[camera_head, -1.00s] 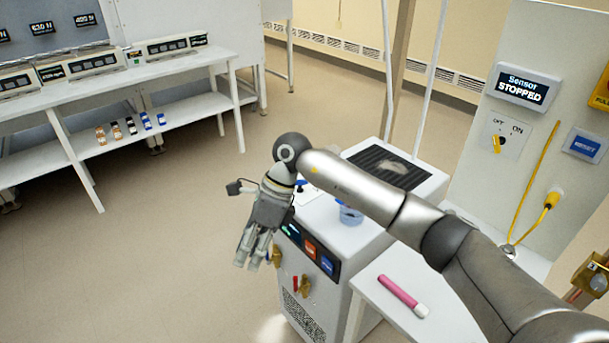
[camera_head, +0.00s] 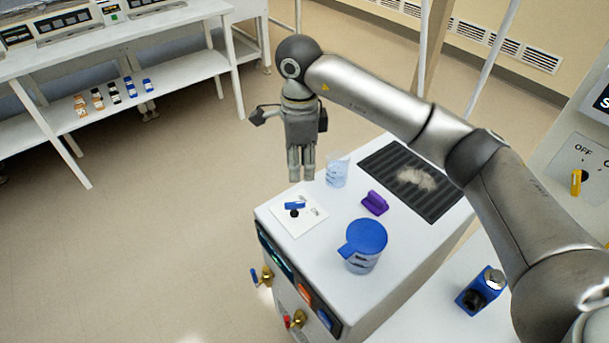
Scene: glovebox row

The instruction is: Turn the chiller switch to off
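The chiller (camera_head: 330,270) is a white box with a dark striped vent on top. Its switch (camera_head: 294,207) has a blue handle on a black hub, on a white plate (camera_head: 310,226) at the top's left corner. The labels on the plate are too small to read surely. My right gripper (camera_head: 301,176) points down above and behind the switch, apart from it, and appears empty. Its fingers look close together, but the angle does not show whether they are shut. My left gripper is not in view.
A blue-lidded jug (camera_head: 364,248), a purple object (camera_head: 375,203) and a clear beaker (camera_head: 337,172) stand on the chiller top near the switch. Valves (camera_head: 267,277) stick out in front. A yellow OFF-marked wall switch (camera_head: 576,182) is at right.

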